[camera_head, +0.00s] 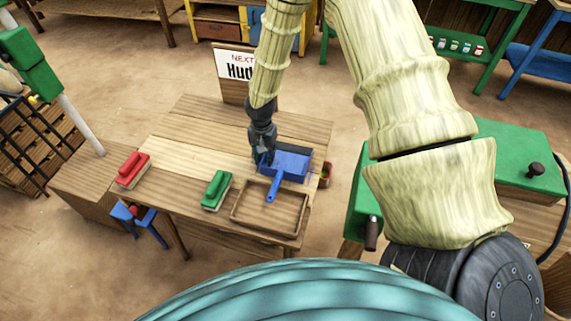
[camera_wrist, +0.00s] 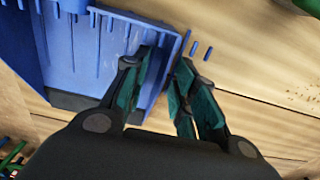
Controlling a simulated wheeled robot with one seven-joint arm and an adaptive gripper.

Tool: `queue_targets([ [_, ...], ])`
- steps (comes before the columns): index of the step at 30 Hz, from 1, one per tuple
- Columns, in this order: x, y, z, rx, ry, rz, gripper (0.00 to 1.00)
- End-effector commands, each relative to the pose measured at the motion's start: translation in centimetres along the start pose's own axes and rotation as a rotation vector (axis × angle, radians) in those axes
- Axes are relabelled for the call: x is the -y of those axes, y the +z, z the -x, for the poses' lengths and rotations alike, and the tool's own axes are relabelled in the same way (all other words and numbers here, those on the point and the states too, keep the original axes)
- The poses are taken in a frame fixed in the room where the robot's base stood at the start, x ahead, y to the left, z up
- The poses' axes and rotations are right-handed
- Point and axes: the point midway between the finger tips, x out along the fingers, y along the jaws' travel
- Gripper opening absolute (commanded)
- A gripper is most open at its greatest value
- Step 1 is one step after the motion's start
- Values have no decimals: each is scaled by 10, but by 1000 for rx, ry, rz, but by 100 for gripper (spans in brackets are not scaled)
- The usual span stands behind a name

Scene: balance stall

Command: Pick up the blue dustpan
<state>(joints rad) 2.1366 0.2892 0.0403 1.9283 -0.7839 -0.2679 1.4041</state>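The blue dustpan (camera_head: 291,163) lies at the right end of the wooden table, its handle (camera_head: 273,187) pointing toward me over the wooden tray. In the wrist view the pan (camera_wrist: 75,45) fills the upper left, with ribs and a raised side wall. My gripper (camera_head: 264,157) is at the pan's left edge in the head view. In the wrist view my gripper (camera_wrist: 167,62) is partly open. One finger is over the pan's inside and the other is by the outer side of its wall. A gap shows between the fingers; firm contact cannot be told.
A green brush (camera_head: 216,190) and a red brush (camera_head: 132,170) lie on the table (camera_head: 185,150). The shallow wooden tray (camera_head: 245,222) is at the front right. A sign (camera_head: 235,68) stands behind, and a small pot (camera_head: 325,175) is beyond the right edge. The table's middle is clear.

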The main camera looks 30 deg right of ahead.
Motion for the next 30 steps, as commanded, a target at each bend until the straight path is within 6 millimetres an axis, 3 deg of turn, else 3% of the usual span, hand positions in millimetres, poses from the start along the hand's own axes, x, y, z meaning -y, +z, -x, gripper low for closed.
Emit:
queue_targets([
  [7, 0, 0, -1, 0, 0, 0, 28],
  [12, 0, 0, -1, 0, 0, 0, 0],
  [30, 0, 0, 7, 0, 0, -2, 0],
])
